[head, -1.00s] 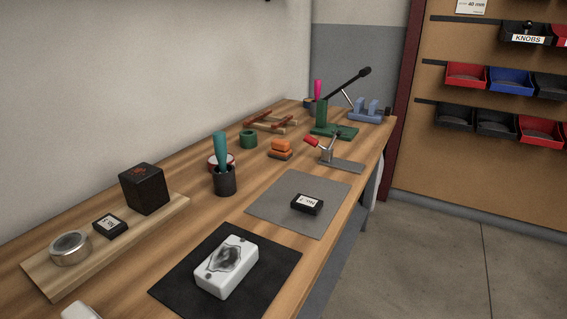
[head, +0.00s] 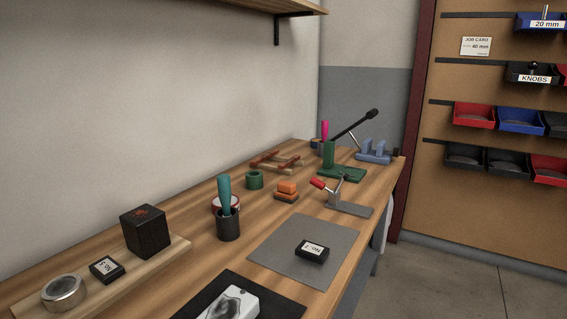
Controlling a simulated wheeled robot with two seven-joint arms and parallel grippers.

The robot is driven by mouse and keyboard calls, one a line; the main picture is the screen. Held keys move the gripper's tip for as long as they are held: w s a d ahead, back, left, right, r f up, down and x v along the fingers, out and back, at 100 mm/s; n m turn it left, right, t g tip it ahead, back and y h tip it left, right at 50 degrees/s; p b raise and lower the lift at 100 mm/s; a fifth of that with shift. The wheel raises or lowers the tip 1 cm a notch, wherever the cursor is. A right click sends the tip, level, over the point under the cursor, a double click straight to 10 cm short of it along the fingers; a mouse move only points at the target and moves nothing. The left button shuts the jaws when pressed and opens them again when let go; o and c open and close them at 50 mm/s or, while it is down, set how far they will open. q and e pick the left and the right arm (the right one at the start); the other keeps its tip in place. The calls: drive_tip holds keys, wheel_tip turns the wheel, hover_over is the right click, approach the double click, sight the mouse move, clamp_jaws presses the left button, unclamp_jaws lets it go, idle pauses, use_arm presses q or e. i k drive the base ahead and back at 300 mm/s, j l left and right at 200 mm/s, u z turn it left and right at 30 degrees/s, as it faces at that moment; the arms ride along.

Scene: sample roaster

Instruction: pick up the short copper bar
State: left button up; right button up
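Two reddish-brown bars, copper-like in colour, lie across a pale wooden rack (head: 299,161) far along the bench by the wall. One bar (head: 264,157) is on the left and the other bar (head: 287,161) is on the right. They are small in the picture, and I cannot tell for sure which is shorter. Neither of my grippers is in view.
The wooden bench (head: 190,212) also holds a green ring (head: 254,180), orange blocks (head: 287,188), a dark cup (head: 228,225), a red-handled clamp (head: 335,190) and a green fixture (head: 341,173). A grey mat (head: 290,247) lies nearer. A shelf (head: 270,7) overhangs above.

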sight(292, 159)
drive_tip(key=i+l+u, duration=0.6)
drive_tip(key=l+u, duration=0.3)
drive_tip(key=l, duration=0.3)
drive_tip(key=i+l+u, duration=0.15)
drive_tip(key=l+u, duration=0.35)
drive_tip(key=l, duration=0.25)
drive_tip(key=l+u, duration=0.45)
drive_tip(key=l, duration=0.3)
drive_tip(key=k+l+u, duration=0.1)
drive_tip(key=l+u, duration=0.35)
drive_tip(key=l, duration=0.3)
drive_tip(key=k+l+u, duration=0.2)
drive_tip(key=l+u, duration=0.25)
drive_tip(key=l, duration=0.3)
drive_tip(key=k+l+u, duration=0.35)
drive_tip(key=l+u, duration=0.15)
drive_tip(key=l, duration=0.15)
drive_tip(key=k+l+u, duration=0.45)
